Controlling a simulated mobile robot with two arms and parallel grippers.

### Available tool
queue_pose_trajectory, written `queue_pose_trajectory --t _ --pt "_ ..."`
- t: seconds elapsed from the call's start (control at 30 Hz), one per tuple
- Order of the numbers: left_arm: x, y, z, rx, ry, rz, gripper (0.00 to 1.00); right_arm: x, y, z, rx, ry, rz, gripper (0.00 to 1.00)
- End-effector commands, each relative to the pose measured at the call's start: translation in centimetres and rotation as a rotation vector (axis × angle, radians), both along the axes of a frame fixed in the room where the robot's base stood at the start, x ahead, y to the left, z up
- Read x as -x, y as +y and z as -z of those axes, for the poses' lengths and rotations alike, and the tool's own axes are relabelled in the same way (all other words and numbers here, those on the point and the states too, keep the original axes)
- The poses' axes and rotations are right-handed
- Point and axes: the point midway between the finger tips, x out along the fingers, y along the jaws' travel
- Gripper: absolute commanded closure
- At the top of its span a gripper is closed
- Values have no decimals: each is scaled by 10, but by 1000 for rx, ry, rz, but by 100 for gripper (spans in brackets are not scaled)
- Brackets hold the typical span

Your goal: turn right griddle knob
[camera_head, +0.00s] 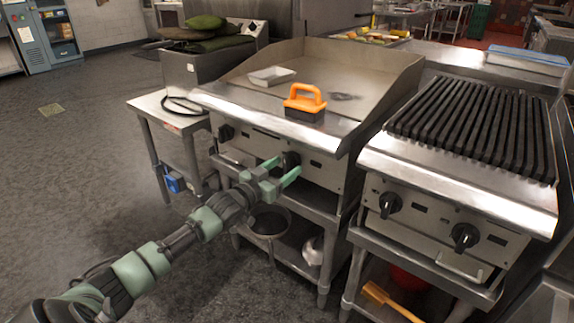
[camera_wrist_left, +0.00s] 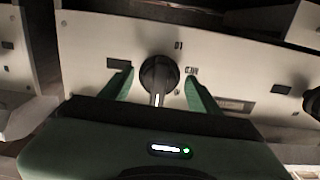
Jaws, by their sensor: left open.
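The griddle (camera_head: 345,60) is a steel flat-top on a stand, with two black knobs on its front panel. My left gripper (camera_head: 281,173) is at its right knob (camera_head: 289,161), which is partly hidden by the fingers in the head view. In the left wrist view the right knob (camera_wrist_left: 156,78) sits between the two green fingers of my left gripper (camera_wrist_left: 158,88), with a gap on each side. The fingers are open. A white mark on the knob points down in that view. The left knob (camera_head: 226,132) is clear of the gripper. My right gripper is not in view.
A charbroiler (camera_head: 478,125) with two knobs stands to the right. An orange-handled press (camera_head: 305,101) and a small tray (camera_head: 271,76) rest on the griddle. A pot (camera_head: 268,223) is on the shelf below. Open floor lies to the left.

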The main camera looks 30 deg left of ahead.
Motion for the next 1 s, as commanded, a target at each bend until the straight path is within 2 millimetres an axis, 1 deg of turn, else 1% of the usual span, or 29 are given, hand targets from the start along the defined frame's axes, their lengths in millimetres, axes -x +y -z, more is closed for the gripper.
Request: queue_pose_trajectory --t 0.03,0.2,0.3,0.4,0.57,1.0 --pt "9 1 0 -1 4 1 38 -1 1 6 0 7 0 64" --pt "36 2 0 -1 4 1 38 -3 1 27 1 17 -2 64" --pt "48 3 1 0 4 1 38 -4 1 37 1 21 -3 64" --pt "57 4 0 0 3 1 38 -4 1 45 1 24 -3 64" --pt "62 5 0 -1 2 -1 38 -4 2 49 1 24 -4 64" --pt "61 5 0 -1 2 0 38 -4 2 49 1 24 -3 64"
